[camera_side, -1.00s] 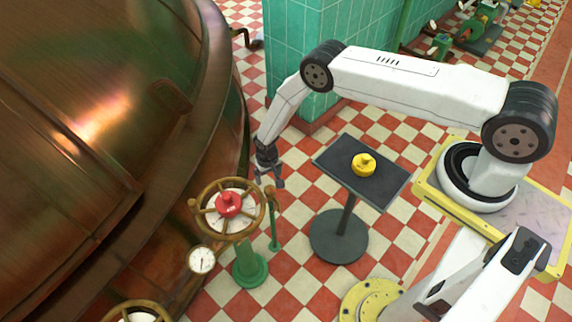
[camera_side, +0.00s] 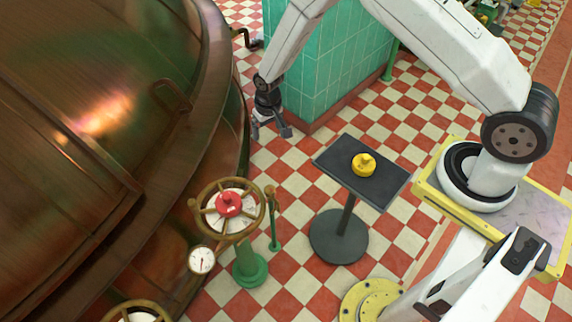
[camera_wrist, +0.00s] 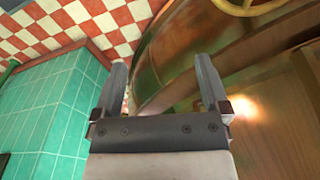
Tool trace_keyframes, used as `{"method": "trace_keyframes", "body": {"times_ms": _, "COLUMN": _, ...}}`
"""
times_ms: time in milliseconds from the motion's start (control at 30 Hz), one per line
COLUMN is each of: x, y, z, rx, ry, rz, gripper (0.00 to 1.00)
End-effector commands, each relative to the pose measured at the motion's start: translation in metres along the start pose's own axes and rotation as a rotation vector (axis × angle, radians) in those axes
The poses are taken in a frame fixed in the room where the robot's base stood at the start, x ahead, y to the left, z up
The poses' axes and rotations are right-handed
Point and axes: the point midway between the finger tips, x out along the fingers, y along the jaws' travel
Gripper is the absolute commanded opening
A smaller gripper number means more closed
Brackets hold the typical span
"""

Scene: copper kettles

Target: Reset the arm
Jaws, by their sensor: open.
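My gripper (camera_side: 271,130) hangs in the upper middle of the side view, between the copper kettle (camera_side: 75,150) and the green tiled pillar (camera_side: 325,70). It points down, is open and holds nothing. In the wrist view its two fingers (camera_wrist: 160,88) stand apart with nothing between them. My arm arches up past the top edge of the side view, so its elbow is out of the picture.
A handwheel with a red hub (camera_side: 229,204) stands on a green pedestal beside the kettle. A yellow knobbed piece (camera_side: 364,165) sits on a small dark table (camera_side: 335,172). A pressure gauge (camera_side: 201,260) is below the wheel. Open checkered floor lies around the table.

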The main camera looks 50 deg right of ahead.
Motion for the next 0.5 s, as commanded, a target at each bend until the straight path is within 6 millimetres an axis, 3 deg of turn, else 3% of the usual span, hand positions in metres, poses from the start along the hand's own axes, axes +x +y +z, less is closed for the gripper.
{"method": "trace_keyframes", "body": {"times_ms": 100, "x": -0.031, "y": 0.005, "z": 0.004, "rx": -0.015, "ry": 0.016, "rz": -0.003, "gripper": 0.95}}
{"method": "trace_keyframes", "body": {"times_ms": 500, "x": -0.118, "y": 0.023, "z": 0.038, "rx": -0.067, "ry": 0.059, "rz": -0.009, "gripper": 0.95}}
